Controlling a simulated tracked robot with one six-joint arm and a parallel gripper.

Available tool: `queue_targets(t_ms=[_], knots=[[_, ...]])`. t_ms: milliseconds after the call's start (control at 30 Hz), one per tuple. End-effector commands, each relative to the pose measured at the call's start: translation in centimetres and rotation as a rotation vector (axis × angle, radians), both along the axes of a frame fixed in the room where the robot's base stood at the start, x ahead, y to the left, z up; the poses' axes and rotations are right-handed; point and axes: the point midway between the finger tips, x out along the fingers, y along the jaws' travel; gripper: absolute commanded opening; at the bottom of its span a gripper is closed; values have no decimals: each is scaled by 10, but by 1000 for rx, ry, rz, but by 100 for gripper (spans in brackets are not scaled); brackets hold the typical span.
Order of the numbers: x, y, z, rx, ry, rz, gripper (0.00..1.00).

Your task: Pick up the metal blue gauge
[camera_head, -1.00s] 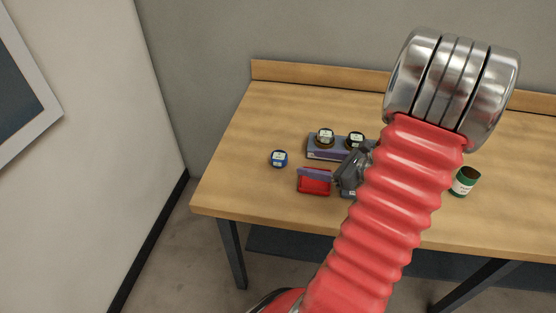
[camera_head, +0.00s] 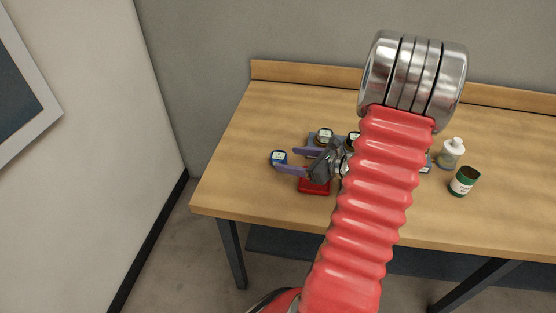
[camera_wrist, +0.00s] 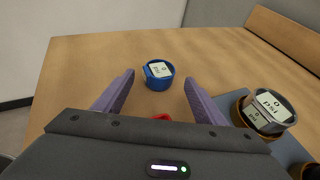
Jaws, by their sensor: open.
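The blue gauge (camera_head: 279,157) stands on the left part of the wooden table, its pale dial facing up. In the wrist view the blue gauge (camera_wrist: 159,74) lies just ahead of my fingertips, in line with the gap between them. My gripper (camera_head: 284,160) is open and empty, with two purple fingers pointing left towards the gauge. In the wrist view my gripper (camera_wrist: 158,84) has its fingers spread to either side of the gauge's line. I cannot tell exactly how high the fingers are above the table.
A brass gauge (camera_wrist: 268,111) sits in a grey-blue tray (camera_wrist: 289,147) to the right. A red object (camera_head: 314,187) lies below my gripper. The table's left end is clear.

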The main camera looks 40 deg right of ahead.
Motion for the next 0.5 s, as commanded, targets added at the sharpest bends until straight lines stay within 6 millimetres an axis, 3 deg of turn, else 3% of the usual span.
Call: queue_targets(t_ms=[500], knots=[[10, 3, -4, 1, 0, 2, 65]])
